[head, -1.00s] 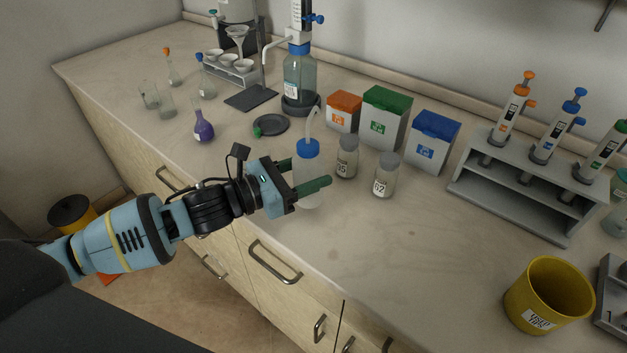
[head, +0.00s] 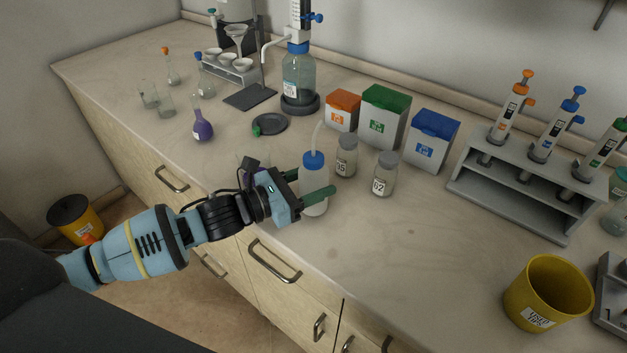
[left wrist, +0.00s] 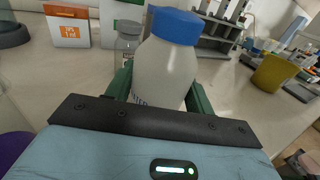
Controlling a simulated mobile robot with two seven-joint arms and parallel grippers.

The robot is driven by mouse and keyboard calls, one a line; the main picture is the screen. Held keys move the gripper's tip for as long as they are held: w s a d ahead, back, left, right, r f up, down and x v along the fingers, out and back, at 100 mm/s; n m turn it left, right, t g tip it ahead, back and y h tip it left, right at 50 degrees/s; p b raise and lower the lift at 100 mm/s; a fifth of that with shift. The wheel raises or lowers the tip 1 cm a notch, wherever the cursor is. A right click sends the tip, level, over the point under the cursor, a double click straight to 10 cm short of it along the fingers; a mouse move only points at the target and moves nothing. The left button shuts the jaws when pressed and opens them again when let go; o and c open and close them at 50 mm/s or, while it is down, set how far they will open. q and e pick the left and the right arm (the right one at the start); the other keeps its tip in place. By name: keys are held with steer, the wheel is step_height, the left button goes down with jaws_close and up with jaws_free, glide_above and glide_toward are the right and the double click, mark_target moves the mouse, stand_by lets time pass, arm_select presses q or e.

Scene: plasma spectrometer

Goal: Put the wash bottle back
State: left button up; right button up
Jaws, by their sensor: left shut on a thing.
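The wash bottle (head: 314,187) is a translucent white bottle with a blue cap and a pale bent spout. It is upright near the front edge of the bench. My left gripper (head: 318,192) is shut on its body, with green fingers on either side. In the left wrist view the wash bottle (left wrist: 165,68) fills the space between the fingers. I cannot tell whether its base touches the bench. A round dark grey disc (head: 272,123) lies on the bench behind it, with a green-capped item at its edge. My right gripper is not in view.
Two capped bottles, labelled 05 (head: 346,158) and 02 (head: 384,175), stand just right of the wash bottle. Orange (head: 342,112), green (head: 385,118) and blue (head: 432,143) boxes stand behind. A purple flask (head: 202,128) stands to the left. The bench front right of the gripper is clear.

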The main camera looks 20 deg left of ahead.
arm_select(q)
steer(key=o, duration=0.6)
steer(key=shift+f, duration=0.1)
steer(key=shift+o, duration=0.2)
steer(key=shift+r, duration=0.25)
steer(key=shift+s+a+f, duration=0.1)
steer(key=shift+s+a, duration=0.15)
steer(key=b+v, duration=0.1)
steer(key=v, duration=0.8)
steer(key=shift+d+f, duration=0.1)
steer(key=shift+v, duration=1.25)
